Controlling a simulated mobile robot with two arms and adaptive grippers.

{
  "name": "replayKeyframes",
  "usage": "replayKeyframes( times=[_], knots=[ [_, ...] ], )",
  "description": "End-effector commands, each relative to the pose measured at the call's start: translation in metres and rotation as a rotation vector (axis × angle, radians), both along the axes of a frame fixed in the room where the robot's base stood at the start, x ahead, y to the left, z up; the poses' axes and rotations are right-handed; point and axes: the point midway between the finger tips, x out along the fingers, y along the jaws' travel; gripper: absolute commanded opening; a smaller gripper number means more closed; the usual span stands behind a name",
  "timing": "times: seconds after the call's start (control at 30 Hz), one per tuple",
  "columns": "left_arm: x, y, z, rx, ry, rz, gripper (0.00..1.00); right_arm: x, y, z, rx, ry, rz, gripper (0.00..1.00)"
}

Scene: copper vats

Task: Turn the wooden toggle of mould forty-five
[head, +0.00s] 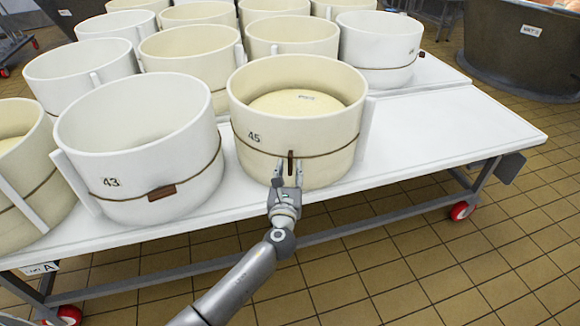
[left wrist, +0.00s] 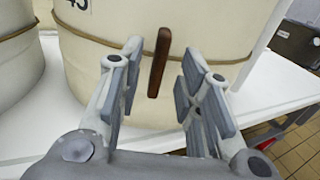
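Mould forty-five (head: 310,150) is a cream round mould marked 45 near the table's front edge, with a pale cheese inside. A cord runs around it. Its wooden toggle (head: 291,162) is a small dark brown bar standing nearly upright at the cord; it also shows in the left wrist view (left wrist: 159,62). My left gripper (head: 287,170) is just in front of the mould. In the left wrist view its two fingers (left wrist: 158,85) are apart, one on each side of the toggle, with gaps between. The right gripper does not show.
Mould forty-three (head: 140,150), white, stands close on the left; its toggle (head: 161,192) lies nearly level. Several more moulds stand behind. The white table (head: 450,130) is bare to the right. A large dark vat (head: 525,45) stands at the back right.

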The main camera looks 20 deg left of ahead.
Motion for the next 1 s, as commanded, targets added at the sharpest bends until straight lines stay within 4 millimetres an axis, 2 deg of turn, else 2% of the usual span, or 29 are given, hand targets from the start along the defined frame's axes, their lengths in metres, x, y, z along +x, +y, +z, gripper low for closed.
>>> replayKeyframes(
  times=[0.1,0.2,0.57,0.83,1.0],
  knots=[
    [0.017,0.004,-0.001,0.000,-0.001,0.002,0.33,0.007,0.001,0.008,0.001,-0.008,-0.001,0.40],
    [0.026,0.006,-0.001,0.000,0.000,0.001,0.33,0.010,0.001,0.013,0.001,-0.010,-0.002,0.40],
    [0.031,0.007,0.000,-0.002,0.001,0.000,0.33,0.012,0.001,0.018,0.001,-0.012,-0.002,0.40],
    [0.031,0.007,0.000,-0.002,0.001,0.000,0.01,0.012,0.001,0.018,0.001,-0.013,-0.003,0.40],
    [0.031,0.007,-0.001,-0.002,0.001,0.000,0.00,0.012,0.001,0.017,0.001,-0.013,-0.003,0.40]
  ],
)
